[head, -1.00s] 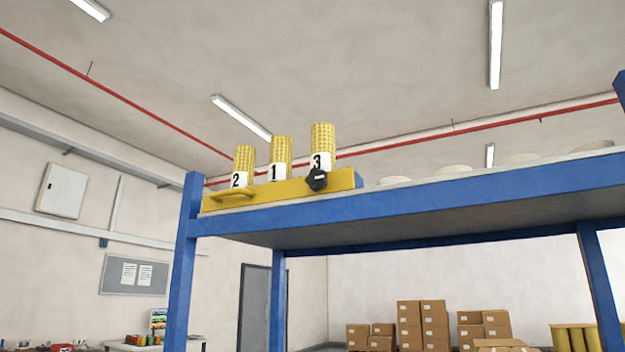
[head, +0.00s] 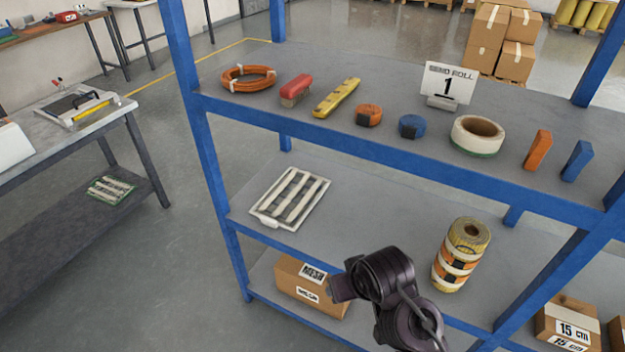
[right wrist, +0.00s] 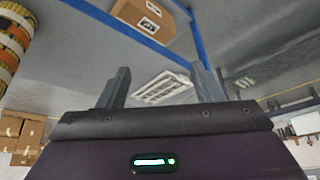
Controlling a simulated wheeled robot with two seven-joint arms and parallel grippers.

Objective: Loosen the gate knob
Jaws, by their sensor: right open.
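The gate knob is out of view in both current frames. Part of a dark arm of mine rises in front of the lower shelves in the head view; no fingertips are clear there. My left gripper is not in view.
Below are a white tray (head: 262,212), a striped mesh roll (head: 461,255) and a cardboard box (head: 311,285). A bench (head: 115,115) stands left.

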